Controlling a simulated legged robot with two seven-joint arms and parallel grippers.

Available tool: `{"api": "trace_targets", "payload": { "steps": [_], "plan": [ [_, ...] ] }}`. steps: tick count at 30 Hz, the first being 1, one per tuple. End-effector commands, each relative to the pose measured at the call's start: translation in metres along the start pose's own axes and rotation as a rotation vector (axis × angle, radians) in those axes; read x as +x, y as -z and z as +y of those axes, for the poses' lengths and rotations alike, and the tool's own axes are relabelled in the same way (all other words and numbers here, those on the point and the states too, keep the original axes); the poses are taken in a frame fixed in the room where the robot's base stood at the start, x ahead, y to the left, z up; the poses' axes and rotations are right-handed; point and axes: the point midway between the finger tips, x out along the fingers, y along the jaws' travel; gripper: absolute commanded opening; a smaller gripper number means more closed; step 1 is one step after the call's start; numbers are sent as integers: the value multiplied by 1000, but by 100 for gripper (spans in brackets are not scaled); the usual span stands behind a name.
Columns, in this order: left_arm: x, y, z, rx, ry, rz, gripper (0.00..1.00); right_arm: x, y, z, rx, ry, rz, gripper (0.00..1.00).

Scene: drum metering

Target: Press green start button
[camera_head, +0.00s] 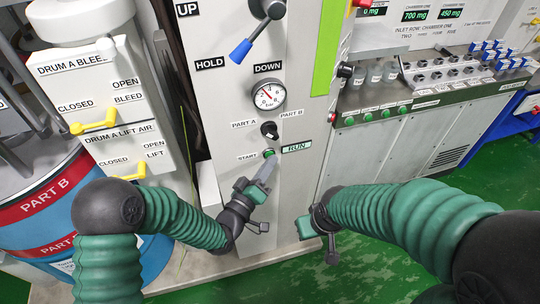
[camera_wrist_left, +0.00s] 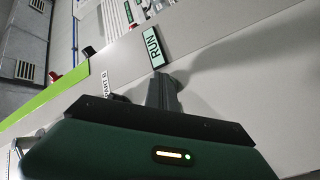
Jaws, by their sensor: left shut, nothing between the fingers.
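The green start button (camera_head: 269,152) sits on the grey panel, right of the START label (camera_head: 248,156) and below the PART A / PART B selector (camera_head: 269,130). My left gripper (camera_head: 267,167) is shut and empty, with its fingertips just below the button in the head view. Whether they touch it I cannot tell. In the left wrist view the shut fingers (camera_wrist_left: 163,92) point at the panel below the RUN label (camera_wrist_left: 154,46), and the button is hidden. My right gripper (camera_head: 304,228) is low at the panel's right edge; its fingers are not clear.
A pressure gauge (camera_head: 269,95) and a blue-tipped lever (camera_head: 254,35) are higher on the panel. Yellow valve handles (camera_head: 94,122) and a blue drum (camera_head: 40,205) are at left. A bench with green buttons (camera_head: 385,112) stands at right. Green floor (camera_head: 310,275) is open below.

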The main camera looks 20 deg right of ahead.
Motion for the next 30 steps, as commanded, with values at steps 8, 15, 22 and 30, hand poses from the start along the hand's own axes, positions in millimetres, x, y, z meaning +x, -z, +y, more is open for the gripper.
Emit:
{"api": "trace_targets", "payload": {
  "steps": [8, 15, 22, 30],
  "plan": [
    [-1, 0, 1, 0, 0, 2, 0, 0, 0, 0, 0, 0, 0, 32],
    [-11, -7, 7, 0, 1, 1, 0, 0, 0, 0, 0, 0, 0, 32],
    [-12, -8, 8, 0, 1, 1, 0, 0, 0, 0, 0, 0, 0, 32],
    [-22, -16, 16, 0, 0, -1, 0, 0, 0, 0, 0, 0, 0, 32]
  ]
}}
